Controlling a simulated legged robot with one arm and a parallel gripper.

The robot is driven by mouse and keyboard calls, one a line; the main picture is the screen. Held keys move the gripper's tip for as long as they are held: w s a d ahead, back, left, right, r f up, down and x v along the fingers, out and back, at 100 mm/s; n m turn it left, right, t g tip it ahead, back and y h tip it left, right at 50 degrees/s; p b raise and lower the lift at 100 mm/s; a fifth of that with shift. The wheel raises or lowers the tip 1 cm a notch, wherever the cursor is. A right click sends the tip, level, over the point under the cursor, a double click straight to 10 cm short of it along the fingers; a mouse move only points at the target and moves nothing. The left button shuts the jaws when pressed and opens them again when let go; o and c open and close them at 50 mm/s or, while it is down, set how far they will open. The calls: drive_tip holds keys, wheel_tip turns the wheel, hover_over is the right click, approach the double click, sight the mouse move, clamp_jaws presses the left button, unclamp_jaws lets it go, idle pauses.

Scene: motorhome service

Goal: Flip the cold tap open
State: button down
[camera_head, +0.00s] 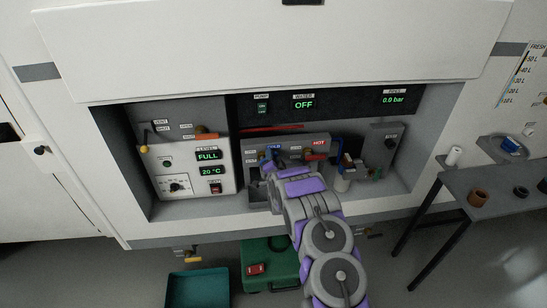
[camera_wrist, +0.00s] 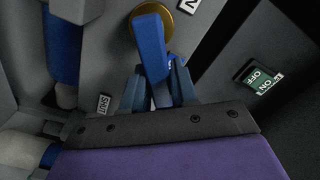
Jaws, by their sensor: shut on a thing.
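The cold tap's blue lever (camera_wrist: 150,45) shows in the wrist view, running from a round brass pivot (camera_wrist: 184,5) down between my gripper's fingers. My gripper (camera_wrist: 160,92) is shut on this lever. A SHUT label (camera_wrist: 104,104) lies left of the fingers, and a partly cut-off label (camera_wrist: 189,4) lies at the top beside the pivot. In the head view my gripper (camera_head: 267,164) reaches the grey tap panel just below the blue COLD label (camera_head: 274,147); my arm hides part of the panel there.
The HOT tap (camera_head: 309,153) sits right of the cold one under a red label. A pump switch (camera_head: 262,108) and OFF display (camera_head: 303,104) are above. A heater panel (camera_head: 188,165) stands left. A green case (camera_head: 262,252) and teal bin (camera_head: 197,289) are below; a grey table (camera_head: 480,197) is right.

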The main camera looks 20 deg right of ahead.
drive_tip(key=n, duration=0.2)
drive_tip(key=a+n+p, duration=0.1)
drive_tip(key=a+r+n, duration=0.1)
drive_tip(key=n, duration=0.1)
drive_tip(key=shift+w+n, duration=0.2)
drive_tip(key=shift+n, duration=0.1)
drive_tip(key=n, duration=0.1)
drive_tip(key=a+n+p, duration=0.1)
drive_tip(key=n, duration=0.1)
drive_tip(key=shift+w+r, duration=0.1)
drive_tip(key=shift+w+a+n+p, duration=0.1)
drive_tip(key=shift+a+n+p, duration=0.25)
drive_tip(key=shift+n, duration=0.75)
drive_tip(key=c, duration=1.3)
unclamp_jaws()
drive_tip(key=o, duration=0.3)
drive_tip(key=shift+w, duration=0.2)
drive_tip(key=shift+o, duration=0.2)
drive_tip(key=shift+r, duration=0.15)
drive_tip(key=shift+s, duration=0.15)
